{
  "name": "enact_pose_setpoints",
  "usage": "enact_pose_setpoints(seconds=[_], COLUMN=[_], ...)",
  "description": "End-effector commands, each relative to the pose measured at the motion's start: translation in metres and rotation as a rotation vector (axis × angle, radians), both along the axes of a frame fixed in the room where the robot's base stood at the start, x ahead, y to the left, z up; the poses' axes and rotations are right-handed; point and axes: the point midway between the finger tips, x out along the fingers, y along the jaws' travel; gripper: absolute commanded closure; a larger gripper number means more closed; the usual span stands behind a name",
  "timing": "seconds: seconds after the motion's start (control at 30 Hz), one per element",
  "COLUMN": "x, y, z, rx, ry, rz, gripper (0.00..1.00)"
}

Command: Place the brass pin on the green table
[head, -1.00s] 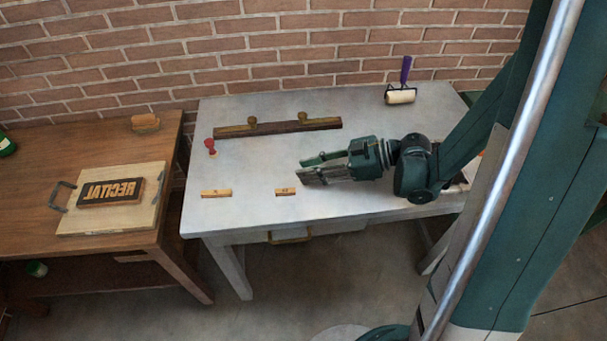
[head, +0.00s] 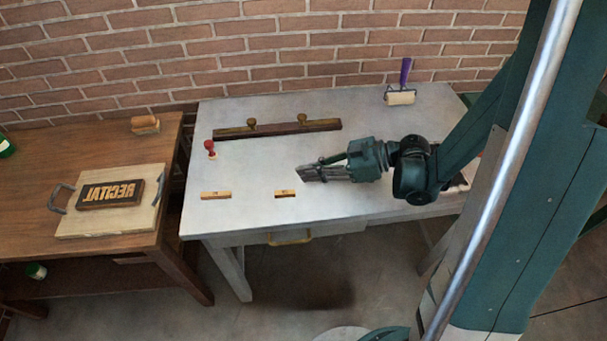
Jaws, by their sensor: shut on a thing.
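I cannot make out a brass pin anywhere.
On the grey table are two small wooden blocks (head: 216,195) (head: 285,193), a red-handled stamp (head: 210,149), a long dark bar with brass knobs (head: 280,129) and a purple-handled roller (head: 401,96). A board (head: 75,222) with a letter block (head: 110,194) lies on the brown table.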

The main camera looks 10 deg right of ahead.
Motion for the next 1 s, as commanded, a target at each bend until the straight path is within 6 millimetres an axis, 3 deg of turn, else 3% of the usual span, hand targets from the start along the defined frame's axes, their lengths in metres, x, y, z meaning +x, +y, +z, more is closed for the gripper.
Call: enact_pose_setpoints(seconds=[0.47, 1.0], x=[0.000, 0.000], y=[0.000, 0.000], z=[0.012, 0.073], rx=[0.000, 0.000], ry=[0.000, 0.000], rz=[0.000, 0.000], gripper=[1.00, 1.00])
